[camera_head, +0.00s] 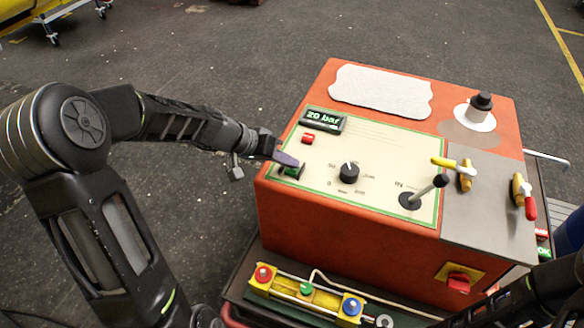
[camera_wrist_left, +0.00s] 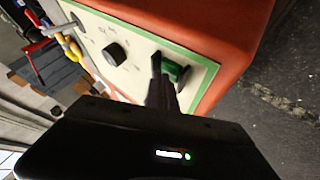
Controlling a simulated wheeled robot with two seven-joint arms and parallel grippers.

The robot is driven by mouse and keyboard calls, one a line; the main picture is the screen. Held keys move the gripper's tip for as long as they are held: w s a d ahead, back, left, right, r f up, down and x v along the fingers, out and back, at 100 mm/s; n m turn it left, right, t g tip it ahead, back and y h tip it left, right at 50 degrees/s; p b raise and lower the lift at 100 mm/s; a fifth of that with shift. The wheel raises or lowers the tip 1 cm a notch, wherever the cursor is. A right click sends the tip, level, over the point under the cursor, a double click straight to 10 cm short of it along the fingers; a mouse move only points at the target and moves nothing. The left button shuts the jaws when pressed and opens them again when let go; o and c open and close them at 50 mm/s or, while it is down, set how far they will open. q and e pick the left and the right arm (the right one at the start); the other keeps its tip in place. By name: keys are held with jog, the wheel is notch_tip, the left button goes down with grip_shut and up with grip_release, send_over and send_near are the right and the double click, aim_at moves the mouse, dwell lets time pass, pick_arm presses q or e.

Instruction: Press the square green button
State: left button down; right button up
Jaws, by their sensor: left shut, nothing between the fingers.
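The square green button (camera_head: 291,172) is near the left front corner of the cream panel on the orange control box (camera_head: 330,224). My left gripper (camera_head: 290,162) is shut, with its fingertips at the button and partly covering it. In the left wrist view the green button (camera_wrist_left: 176,72) shows just beside the dark fingertips (camera_wrist_left: 157,66). I cannot tell whether they touch it or whether it is pressed in. My right gripper is not in view; only part of my right arm shows at the lower right.
A red button (camera_head: 308,139) and a display reading 20 bar (camera_head: 323,120) lie behind the green button. A yellow button box (camera_head: 305,292) lies in front.

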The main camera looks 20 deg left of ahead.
aim_at(288, 170)
pick_arm(q)
jog(key=shift+f, duration=0.15)
dwell(0.4)
jog(key=shift+r+p, duration=0.3)
jog(key=shift+r, duration=0.65)
jog(key=shift+r, duration=0.1)
jog(key=shift+r+p, duration=1.35)
jog(key=shift+r, duration=1.1)
